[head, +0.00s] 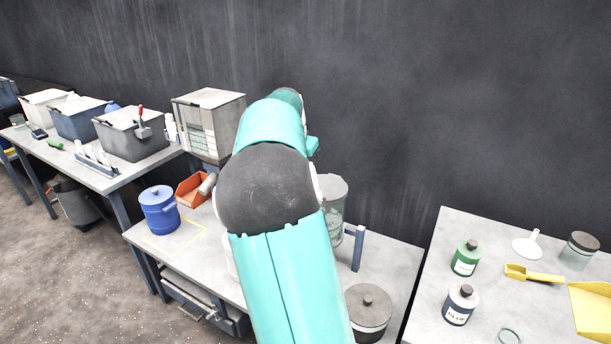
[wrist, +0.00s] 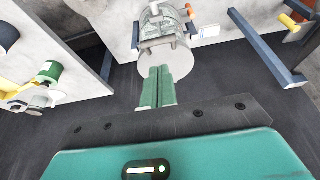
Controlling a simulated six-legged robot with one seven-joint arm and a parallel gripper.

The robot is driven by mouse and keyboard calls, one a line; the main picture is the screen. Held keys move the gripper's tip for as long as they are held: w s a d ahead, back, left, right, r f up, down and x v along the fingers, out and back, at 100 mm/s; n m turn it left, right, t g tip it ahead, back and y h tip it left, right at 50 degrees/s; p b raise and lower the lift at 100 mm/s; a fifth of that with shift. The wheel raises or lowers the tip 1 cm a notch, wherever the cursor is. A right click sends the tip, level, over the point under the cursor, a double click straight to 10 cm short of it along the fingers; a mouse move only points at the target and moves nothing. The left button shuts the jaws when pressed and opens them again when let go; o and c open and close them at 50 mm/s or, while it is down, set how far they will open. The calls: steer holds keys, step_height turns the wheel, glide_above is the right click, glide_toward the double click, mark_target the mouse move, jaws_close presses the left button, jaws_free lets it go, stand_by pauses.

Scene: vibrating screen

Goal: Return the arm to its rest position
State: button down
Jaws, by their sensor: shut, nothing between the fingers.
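My teal arm reaches up and forward across the middle of the head view, over the centre bench (head: 395,270). My gripper is hidden behind the arm there. In the wrist view, the two green fingers of my gripper (wrist: 157,88) are together, with nothing between them. A grey-white round object (wrist: 168,58) lies beyond the fingertips; I cannot tell whether it touches them.
A blue lidded canister (head: 160,211), an orange bin (head: 192,191) and a dark lidded pot (head: 369,312) stand around my arm. The right bench holds a green bottle (head: 466,258) and a yellow scoop (head: 533,274). A dark wall (head: 450,100) stands behind.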

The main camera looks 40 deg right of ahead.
steer(key=a+r, duration=0.1)
steer(key=r, duration=0.1)
steer(key=shift+s+a+r, duration=0.3)
steer(key=shift+s+a, duration=0.1)
steer(key=s+a+r+n+t+y, duration=0.15)
steer(key=s+a+n, duration=0.3)
steer(key=a, duration=0.85)
steer(key=s+a+r+n+t+y, duration=0.15)
steer(key=s+a+n, duration=0.35)
steer(key=a, duration=0.7)
steer(key=s+a+f+n+t, duration=0.1)
steer(key=s+a+f+n, duration=0.4)
steer(key=s+a, duration=0.7)
steer(key=shift+s+a+f+y, duration=0.35)
steer(key=shift+s+f+y, duration=0.05)
